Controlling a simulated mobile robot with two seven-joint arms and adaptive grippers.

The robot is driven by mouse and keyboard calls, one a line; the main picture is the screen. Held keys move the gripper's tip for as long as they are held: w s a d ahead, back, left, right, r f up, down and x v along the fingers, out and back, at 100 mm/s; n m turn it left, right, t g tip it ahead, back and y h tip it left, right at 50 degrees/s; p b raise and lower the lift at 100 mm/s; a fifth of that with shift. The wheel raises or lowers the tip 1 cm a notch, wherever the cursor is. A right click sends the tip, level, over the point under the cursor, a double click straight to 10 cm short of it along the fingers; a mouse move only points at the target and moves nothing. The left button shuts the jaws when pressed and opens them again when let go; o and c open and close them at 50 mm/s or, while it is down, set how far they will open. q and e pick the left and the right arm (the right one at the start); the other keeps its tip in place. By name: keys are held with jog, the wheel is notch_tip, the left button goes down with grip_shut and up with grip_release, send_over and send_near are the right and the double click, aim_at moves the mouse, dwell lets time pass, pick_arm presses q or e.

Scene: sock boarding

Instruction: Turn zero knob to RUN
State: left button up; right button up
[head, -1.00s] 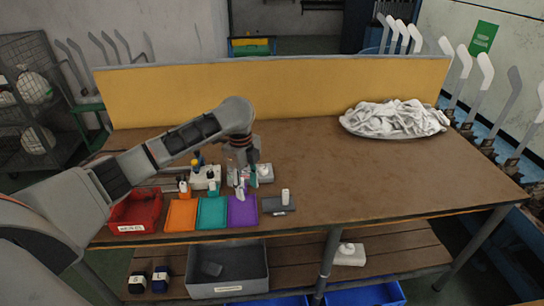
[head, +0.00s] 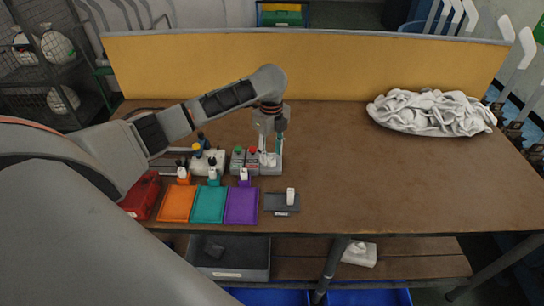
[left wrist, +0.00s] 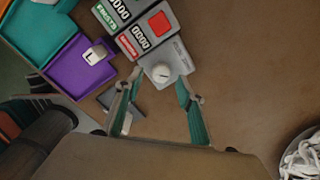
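The pale round knob (left wrist: 162,72) is on a grey box (left wrist: 170,52) in the left wrist view. In the head view the knob (head: 268,160) shows low between the finger ends. My left gripper (head: 270,150) points down over the box from behind. Its teal-padded fingers (left wrist: 159,84) are open, one on each side of the knob, with visible gaps. I cannot tell the fingertips' height against the knob, and its pointer setting is too small to read. My right gripper is out of view.
Boxes with displays and coloured buttons (head: 245,160) adjoin the knob box. Orange, teal and purple trays (head: 241,206) lie in front, beside a small grey scale-like block (head: 282,203). A pile of white socks (head: 430,112) lies at the right. The table's middle is clear.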

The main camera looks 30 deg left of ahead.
aim_at(271, 162)
pick_arm(q)
jog(key=shift+f, duration=0.9)
jog(key=shift+w+f, duration=0.1)
jog(key=shift+f, duration=0.15)
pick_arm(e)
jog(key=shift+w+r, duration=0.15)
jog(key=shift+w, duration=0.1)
pick_arm(q)
grip_shut()
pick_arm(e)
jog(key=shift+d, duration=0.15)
